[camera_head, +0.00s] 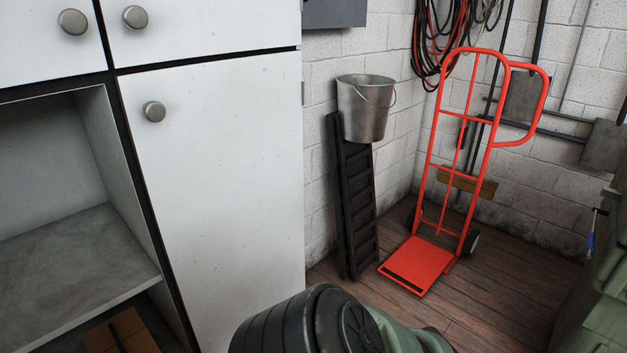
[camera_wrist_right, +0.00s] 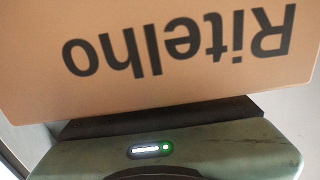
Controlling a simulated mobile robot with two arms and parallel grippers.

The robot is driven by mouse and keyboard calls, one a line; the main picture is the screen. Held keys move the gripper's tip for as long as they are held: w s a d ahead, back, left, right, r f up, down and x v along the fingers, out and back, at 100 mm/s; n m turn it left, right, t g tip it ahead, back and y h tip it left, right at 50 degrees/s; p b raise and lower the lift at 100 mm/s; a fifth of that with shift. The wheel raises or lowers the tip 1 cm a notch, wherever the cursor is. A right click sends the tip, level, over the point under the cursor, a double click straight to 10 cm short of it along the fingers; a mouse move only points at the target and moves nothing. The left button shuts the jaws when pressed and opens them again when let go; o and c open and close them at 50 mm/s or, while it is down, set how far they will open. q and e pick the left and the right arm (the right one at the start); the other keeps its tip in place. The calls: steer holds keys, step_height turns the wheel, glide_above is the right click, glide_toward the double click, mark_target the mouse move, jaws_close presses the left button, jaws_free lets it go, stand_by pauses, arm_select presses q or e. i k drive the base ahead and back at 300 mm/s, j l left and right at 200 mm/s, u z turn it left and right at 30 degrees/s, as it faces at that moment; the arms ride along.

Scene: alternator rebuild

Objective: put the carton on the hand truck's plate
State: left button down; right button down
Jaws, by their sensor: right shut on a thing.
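The carton (camera_wrist_right: 180,55) fills the top of the right wrist view, a tan box face with upside-down black lettering "Ritelho". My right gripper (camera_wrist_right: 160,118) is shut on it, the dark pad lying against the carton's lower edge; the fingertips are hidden. The red hand truck (camera_head: 460,140) stands upright in the corner in the head view. Its flat red plate (camera_head: 420,262) rests on the wooden floor and is empty. Neither gripper shows in the head view. A brown box-like thing with a dark strip (camera_head: 122,335) shows at the lower left; I cannot tell whether it is the held carton.
A white cabinet (camera_head: 215,190) with an open shelf (camera_head: 70,260) stands at left. A dark folded step or ladder (camera_head: 355,200) and a metal bucket (camera_head: 366,108) are left of the hand truck. Green furniture (camera_head: 600,290) is at right. Floor (camera_head: 510,305) before the plate is clear.

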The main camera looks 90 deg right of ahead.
mark_target(425, 252)
steer(key=l+z, duration=0.1)
steer(key=z, duration=0.4)
steer(key=k+l+z, duration=0.1)
steer(key=z, duration=0.35)
steer(key=l+z, duration=0.2)
steer(key=z, duration=0.3)
steer(key=l+z, duration=0.2)
steer(key=l, duration=0.3)
steer(key=l+z, duration=0.25)
steer(key=l, duration=0.2)
steer(key=i+l+z, duration=0.2)
steer(key=l, duration=0.25)
steer(key=l+z, duration=0.25)
steer(key=l, duration=0.25)
steer(key=i+l, duration=0.1)
steer(key=l, duration=0.15)
steer(key=i+l, duration=0.1)
steer(key=l, duration=0.15)
